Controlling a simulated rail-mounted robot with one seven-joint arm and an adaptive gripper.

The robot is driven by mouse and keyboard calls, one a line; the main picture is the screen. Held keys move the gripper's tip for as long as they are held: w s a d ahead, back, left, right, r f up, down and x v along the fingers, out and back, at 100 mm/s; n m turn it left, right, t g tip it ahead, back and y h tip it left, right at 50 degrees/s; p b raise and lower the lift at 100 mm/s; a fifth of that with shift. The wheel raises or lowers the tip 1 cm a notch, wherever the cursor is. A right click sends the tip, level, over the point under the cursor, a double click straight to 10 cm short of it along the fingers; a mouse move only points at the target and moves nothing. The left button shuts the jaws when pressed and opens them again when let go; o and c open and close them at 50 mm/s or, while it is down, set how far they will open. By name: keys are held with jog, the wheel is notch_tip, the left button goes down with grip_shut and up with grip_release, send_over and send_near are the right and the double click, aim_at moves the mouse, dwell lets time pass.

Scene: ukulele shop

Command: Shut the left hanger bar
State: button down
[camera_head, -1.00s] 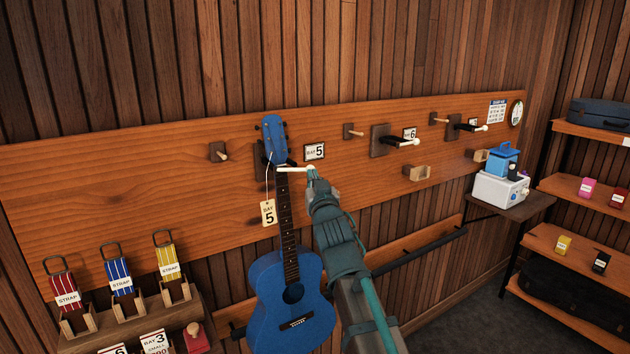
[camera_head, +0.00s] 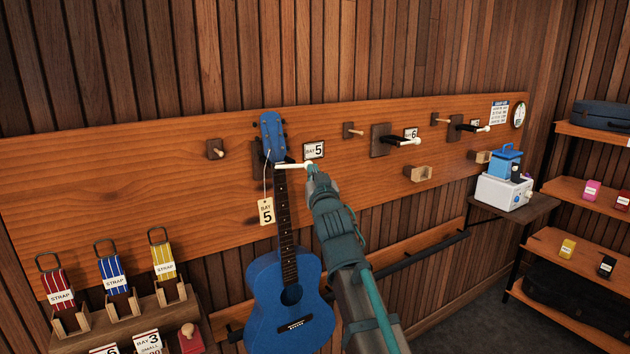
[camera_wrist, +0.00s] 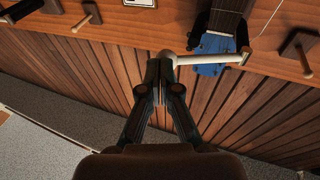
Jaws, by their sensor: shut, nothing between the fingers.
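A blue ukulele (camera_head: 290,299) with a Bay 5 tag hangs on the left hanger under the Bay 5 sign. The hanger's white bar (camera_head: 293,166) lies across the front of the neck. In the wrist view the white bar (camera_wrist: 208,60) spans the prongs, with its far end by the right prong; I cannot tell whether it is latched. My gripper (camera_head: 313,173) is at the bar's right end in the head view. In the wrist view my gripper (camera_wrist: 160,66) has its fingertips together, empty, at or touching the bar's rounded end; exact contact is unclear.
The Bay 6 hanger (camera_head: 385,140) and wooden pegs (camera_head: 215,150) stick out from the wall board. A strap rack (camera_head: 125,303) stands at lower left. A dark rail (camera_head: 423,250) runs below the board. A white machine (camera_head: 502,192) sits on a small shelf at right.

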jog(key=shift+w+a+b, duration=0.1)
jog(key=shift+w+b, duration=1.6)
jog(key=shift+w, duration=0.4)
